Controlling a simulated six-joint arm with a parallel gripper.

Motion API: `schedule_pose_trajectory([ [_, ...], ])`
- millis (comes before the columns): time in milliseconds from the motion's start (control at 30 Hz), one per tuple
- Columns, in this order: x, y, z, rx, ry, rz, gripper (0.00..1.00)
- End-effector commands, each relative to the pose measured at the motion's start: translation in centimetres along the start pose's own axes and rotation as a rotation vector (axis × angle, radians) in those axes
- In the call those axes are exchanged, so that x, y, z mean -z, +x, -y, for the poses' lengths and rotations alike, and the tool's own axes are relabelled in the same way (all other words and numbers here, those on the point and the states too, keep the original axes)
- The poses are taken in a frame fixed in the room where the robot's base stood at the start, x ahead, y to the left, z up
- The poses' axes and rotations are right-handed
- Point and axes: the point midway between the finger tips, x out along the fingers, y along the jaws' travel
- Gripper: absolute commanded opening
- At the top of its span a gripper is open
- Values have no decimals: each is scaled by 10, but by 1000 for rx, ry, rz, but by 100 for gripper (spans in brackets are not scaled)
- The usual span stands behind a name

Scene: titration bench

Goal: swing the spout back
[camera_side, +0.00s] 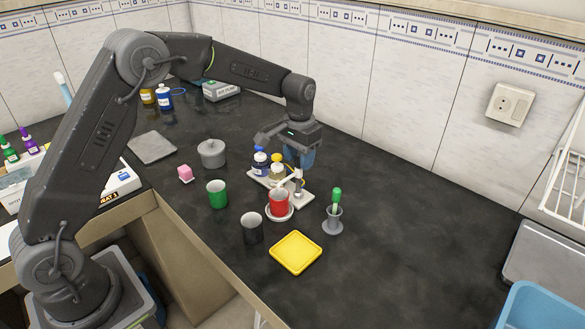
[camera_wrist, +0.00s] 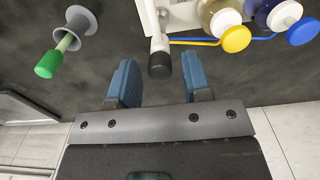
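A white spout (camera_side: 287,183) on a small post stands at the front right of a white base board (camera_side: 305,199). In the side view it reaches left, over or close above the red cup (camera_side: 279,205). In the wrist view a white post with a black end (camera_wrist: 160,65) shows just beyond my fingertips, near the gap between them; the spout itself is not clear there. My gripper (camera_side: 299,158) hangs behind the board. Its blue fingers (camera_wrist: 160,88) are apart with nothing between them. The red cup sits on a white saucer (camera_side: 281,216).
Bottles with a blue cap (camera_wrist: 290,15) and a yellow cap (camera_wrist: 236,38) stand on the board. A grey holder with a green-handled tool (camera_side: 334,218) stands to the right. A yellow tray (camera_side: 296,252), black cup (camera_side: 251,228) and green cup (camera_side: 217,194) lie in front.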

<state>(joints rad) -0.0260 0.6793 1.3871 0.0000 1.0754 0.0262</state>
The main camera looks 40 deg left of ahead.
Motion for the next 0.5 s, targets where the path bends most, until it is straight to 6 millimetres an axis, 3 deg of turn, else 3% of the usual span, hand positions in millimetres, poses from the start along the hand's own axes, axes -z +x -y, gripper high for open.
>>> schedule_pose_trajectory([
  [333, 0, 0, 0, 0, 0, 0, 11],
  [500, 0, 0, 0, 0, -65, 0, 11],
])
